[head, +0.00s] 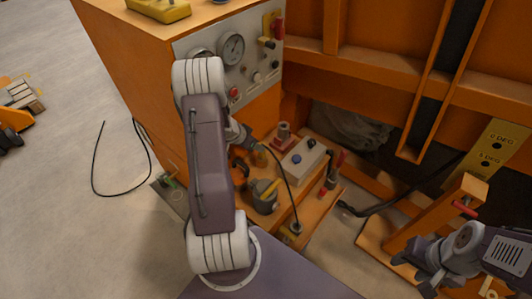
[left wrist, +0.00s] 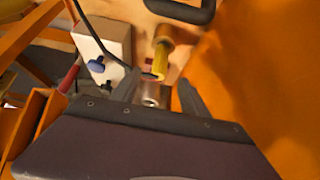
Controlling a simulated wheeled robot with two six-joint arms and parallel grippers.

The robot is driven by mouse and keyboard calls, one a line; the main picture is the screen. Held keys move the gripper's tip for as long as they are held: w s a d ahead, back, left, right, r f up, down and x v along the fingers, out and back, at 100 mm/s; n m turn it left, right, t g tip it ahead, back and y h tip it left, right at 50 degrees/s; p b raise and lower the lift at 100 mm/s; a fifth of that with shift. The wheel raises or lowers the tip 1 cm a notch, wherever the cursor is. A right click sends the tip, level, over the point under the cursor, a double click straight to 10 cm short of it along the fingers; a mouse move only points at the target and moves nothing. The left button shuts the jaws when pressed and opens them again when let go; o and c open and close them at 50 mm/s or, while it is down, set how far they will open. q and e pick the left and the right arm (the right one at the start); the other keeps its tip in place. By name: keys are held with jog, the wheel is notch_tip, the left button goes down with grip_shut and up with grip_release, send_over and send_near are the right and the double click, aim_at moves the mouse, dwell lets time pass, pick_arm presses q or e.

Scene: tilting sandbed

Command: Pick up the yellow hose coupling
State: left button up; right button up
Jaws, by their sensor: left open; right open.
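The yellow hose coupling (left wrist: 161,58) shows in the left wrist view as a short yellow cylinder with a wider end, on the orange bench top. My left gripper (left wrist: 157,92) is open, with its fingers pointing toward the coupling and nothing clearly held. A small yellowish piece (head: 261,156) beside my left arm in the head view may be the same coupling. My right gripper (head: 412,272) is open and empty at the lower right, far from the coupling.
A pale box with a blue knob (head: 303,162) stands on the bench, and a dark cable runs past it. The gauge panel (head: 231,48) rises behind. A yellow degree plate (head: 490,150) is at right.

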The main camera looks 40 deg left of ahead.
aim_at(262, 154)
pick_arm(q)
jog(key=b+x, duration=0.1)
jog(key=x, duration=0.3)
jog(key=shift+w+d+f+b, duration=0.1)
jog(key=shift+w+f+b, duration=0.1)
jog(key=shift+b, duration=0.2)
jog(key=shift+f, duration=0.35)
jog(key=b+x, duration=0.2)
jog(key=x, duration=0.2)
jog(key=shift+f, duration=0.1)
jog(key=shift+w+f, duration=0.15)
grip_shut()
